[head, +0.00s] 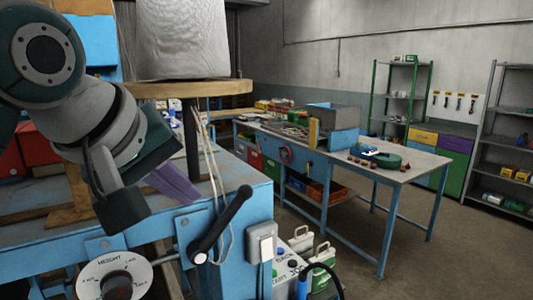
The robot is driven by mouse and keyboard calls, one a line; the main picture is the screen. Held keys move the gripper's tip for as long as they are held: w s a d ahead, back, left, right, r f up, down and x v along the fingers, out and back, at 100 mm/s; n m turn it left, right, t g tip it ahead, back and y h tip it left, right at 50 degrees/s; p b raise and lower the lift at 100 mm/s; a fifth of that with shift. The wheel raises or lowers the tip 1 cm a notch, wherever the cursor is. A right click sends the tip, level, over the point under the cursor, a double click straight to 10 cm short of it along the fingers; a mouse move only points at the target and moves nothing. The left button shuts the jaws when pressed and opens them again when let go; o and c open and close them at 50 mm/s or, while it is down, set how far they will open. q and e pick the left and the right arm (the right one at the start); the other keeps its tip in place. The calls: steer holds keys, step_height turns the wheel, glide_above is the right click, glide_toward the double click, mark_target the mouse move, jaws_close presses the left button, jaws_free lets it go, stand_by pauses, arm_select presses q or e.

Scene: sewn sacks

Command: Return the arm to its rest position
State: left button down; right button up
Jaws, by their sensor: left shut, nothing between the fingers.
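My left arm (115,125) comes in from the left and fills the upper left of the head view. My left gripper (183,192) points down and to the right, with its purple fingers together and nothing seen between them. It is in front of the blue machine bench, below the round wooden top. I cannot tell how far the fingertips are from the bench surface. My right gripper is not in view.
A pale sack (185,40) stands on a round wooden top (205,88) over a dark post. The blue machine (235,185) carries a black lever (222,222) and a height dial (115,280). A workbench (405,165) and shelves stand behind. Floor at right is clear.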

arm_select(q)
steer(key=s+a+f+m+g+p, duration=0.1)
steer(key=s+a+f+m, duration=0.1)
steer(key=s, duration=0.7)
steer(key=s+a+f+m+g+y+p, duration=0.1)
steer(key=s+a+f+m+g+p, duration=0.1)
steer(key=s, duration=0.7)
steer(key=s+a+f+m+g+y+p, duration=0.1)
steer(key=s+a+f+m+p, duration=0.1)
steer(key=s, duration=0.8)
steer(key=f+m, duration=0.1)
steer(key=m, duration=0.1)
steer(key=shift+a+f+m+g, duration=0.3)
steer(key=shift+a+g, duration=0.05)
steer(key=shift+g, duration=0.05)
